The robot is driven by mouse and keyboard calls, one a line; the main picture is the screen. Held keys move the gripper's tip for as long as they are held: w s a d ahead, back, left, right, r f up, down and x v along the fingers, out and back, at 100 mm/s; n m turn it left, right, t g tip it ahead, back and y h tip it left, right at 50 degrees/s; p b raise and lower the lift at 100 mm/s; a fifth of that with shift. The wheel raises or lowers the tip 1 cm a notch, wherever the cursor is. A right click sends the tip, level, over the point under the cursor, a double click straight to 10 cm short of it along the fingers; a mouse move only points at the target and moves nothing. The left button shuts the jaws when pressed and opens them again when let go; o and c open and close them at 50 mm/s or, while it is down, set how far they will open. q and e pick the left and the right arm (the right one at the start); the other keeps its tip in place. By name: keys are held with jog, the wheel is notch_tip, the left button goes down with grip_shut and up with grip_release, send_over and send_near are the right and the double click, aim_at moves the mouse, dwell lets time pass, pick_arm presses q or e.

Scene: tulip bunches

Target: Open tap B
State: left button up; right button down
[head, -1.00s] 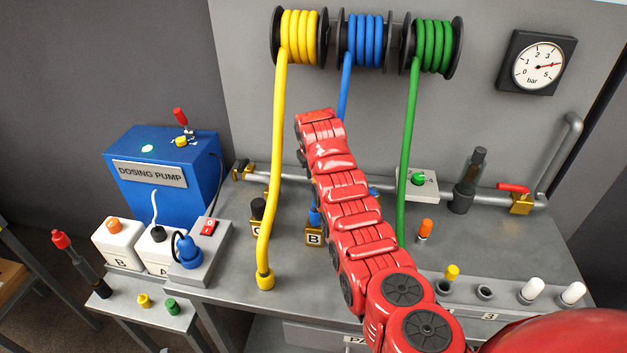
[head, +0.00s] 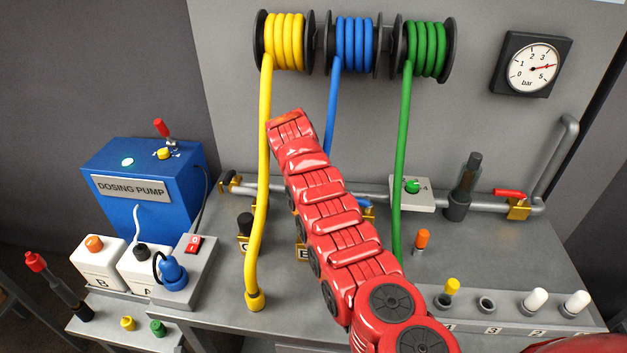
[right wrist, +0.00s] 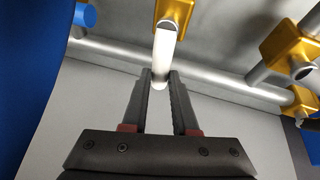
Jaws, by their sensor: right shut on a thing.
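The brass tap block with the label B (head: 302,254) is on the bench, mostly hidden behind my red right arm. My right gripper is hidden in the head view. In the right wrist view my right gripper (right wrist: 162,86) is shut on a pale round handle (right wrist: 165,58) that joins a brass block (right wrist: 176,10). No letter shows on that block, so I cannot tell from it which tap this is. My left gripper is not in view.
A steel pipe (head: 300,189) runs along the back. The yellow hose (head: 258,170) hangs left of my arm and the green hose (head: 402,140) right of it. The blue dosing pump (head: 140,190) stands left. A pressure gauge (head: 533,65) hangs on the wall.

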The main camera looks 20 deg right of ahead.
jog(key=shift+s+d+m, duration=0.1)
jog(key=shift+d+m, duration=0.1)
jog(key=shift+m, duration=0.3)
dwell(0.7)
jog(key=c, duration=0.7)
grip_release()
jog(key=shift+a+r+b, duration=0.2)
jog(key=shift+a+b, duration=0.05)
jog(key=shift+b, duration=0.55)
jog(key=shift+b+v, duration=0.9)
jog(key=shift+b, duration=0.2)
jog(key=shift+w+v, duration=0.2)
jog(key=shift+v, duration=7.3)
